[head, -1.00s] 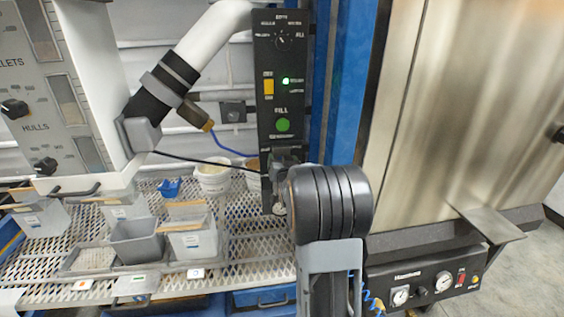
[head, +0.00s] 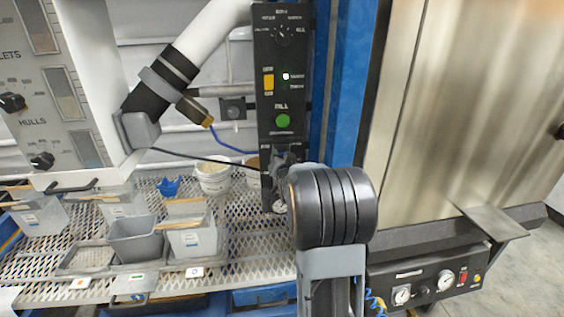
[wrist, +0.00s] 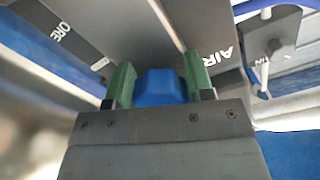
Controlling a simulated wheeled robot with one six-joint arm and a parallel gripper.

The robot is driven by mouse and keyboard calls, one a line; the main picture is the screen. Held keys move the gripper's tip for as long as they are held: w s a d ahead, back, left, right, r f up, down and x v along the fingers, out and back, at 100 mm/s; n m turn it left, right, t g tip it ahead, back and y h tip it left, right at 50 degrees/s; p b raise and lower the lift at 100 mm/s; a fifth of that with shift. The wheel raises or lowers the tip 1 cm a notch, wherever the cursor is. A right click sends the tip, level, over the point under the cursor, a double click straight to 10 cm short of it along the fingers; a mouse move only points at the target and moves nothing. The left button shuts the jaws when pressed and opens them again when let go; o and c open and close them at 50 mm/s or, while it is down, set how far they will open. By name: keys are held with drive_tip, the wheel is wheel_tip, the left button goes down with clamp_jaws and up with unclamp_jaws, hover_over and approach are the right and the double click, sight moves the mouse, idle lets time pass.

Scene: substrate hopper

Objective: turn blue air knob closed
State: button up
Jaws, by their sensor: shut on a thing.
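In the wrist view the blue air knob (wrist: 161,87) sits between the green fingertips of my gripper (wrist: 160,84), which is shut on it. The knob is on a grey panel (wrist: 188,22) with the word AIR to the right of it. The near part of the knob is hidden by the gripper body. In the head view my black wrist joint (head: 333,207) covers the knob and most of the gripper, low on the black control panel (head: 283,150).
The panel above carries a green FILL button (head: 283,121), a yellow switch (head: 268,82) and a dial (head: 282,33). A blue post (head: 345,100) and a steel cabinet (head: 480,110) stand close on the right. Buckets and bins (head: 135,242) fill the mesh shelf (head: 240,240) at left.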

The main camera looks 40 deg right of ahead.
drive_tip(key=shift+r+m+b, duration=0.15)
drive_tip(key=shift+m+b, duration=2.3)
drive_tip(key=shift+m, duration=5.35)
drive_tip(key=o, duration=0.9)
drive_tip(key=shift+o, duration=0.2)
drive_tip(key=p+v, duration=0.1)
drive_tip(key=v, duration=1.2)
drive_tip(key=shift+s+a+p, duration=0.25)
drive_tip(key=shift+s+p, duration=0.1)
drive_tip(key=shift+p, duration=0.05)
